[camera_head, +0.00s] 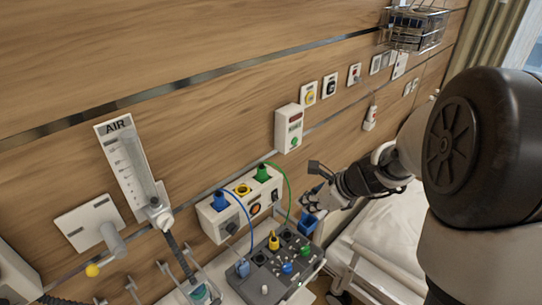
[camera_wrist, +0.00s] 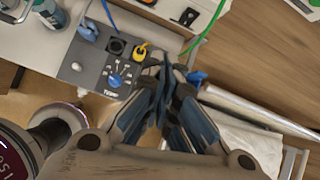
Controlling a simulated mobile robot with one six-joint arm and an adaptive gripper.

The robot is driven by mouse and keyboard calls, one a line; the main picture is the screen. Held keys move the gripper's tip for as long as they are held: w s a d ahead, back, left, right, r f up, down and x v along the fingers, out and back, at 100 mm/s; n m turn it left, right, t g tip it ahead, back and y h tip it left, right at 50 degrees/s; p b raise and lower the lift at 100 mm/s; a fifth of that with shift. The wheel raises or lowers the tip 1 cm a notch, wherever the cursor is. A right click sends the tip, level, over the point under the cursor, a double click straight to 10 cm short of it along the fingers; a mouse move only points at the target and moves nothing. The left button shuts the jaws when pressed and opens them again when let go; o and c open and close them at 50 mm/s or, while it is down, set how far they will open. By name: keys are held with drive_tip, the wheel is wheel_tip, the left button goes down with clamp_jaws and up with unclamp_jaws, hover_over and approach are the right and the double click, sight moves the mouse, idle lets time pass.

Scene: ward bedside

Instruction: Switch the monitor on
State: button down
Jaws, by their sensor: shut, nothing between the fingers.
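A dark grey unit (camera_head: 258,275) with sockets and dials, possibly the monitor, stands below the wall panel. Its face carries a blue dial (camera_head: 287,268), a green dial (camera_head: 305,250), a yellow plug (camera_head: 273,241) and a pale round knob or button (camera_head: 265,289). In the wrist view the blue dial (camera_wrist: 115,80) is marked TEMP, and the pale knob (camera_wrist: 76,66) is left of it. My gripper (camera_head: 306,208) is shut and empty, above the unit's far right corner. In the wrist view my fingers (camera_wrist: 166,68) hide the unit's right part.
A white wall panel (camera_head: 219,225) with blue, yellow and green connectors is close behind the unit. Blue and green cables (camera_head: 289,190) loop down from it. A white wall box (camera_head: 289,128) is above. A bed (camera_head: 385,240) lies right; an AIR flowmeter (camera_head: 128,160) hangs left.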

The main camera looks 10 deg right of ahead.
sight(275, 195)
drive_tip(key=shift+w+d+f+m, duration=0.3)
drive_tip(key=shift+w+d+m, duration=0.05)
drive_tip(key=shift+d+m, duration=0.25)
drive_tip(key=shift+w+d+f+m, duration=0.25)
drive_tip(key=shift+w+d+m, duration=0.1)
drive_tip(key=shift+d+m, duration=0.2)
drive_tip(key=shift+a+f, duration=0.1)
drive_tip(key=w+a+f+b, duration=0.2)
drive_tip(key=w+a+f, duration=0.3)
drive_tip(key=w+f, duration=0.3)
drive_tip(key=shift+w+a+b, duration=0.15)
drive_tip(key=shift+a+b, duration=0.25)
drive_tip(key=shift+f, duration=0.1)
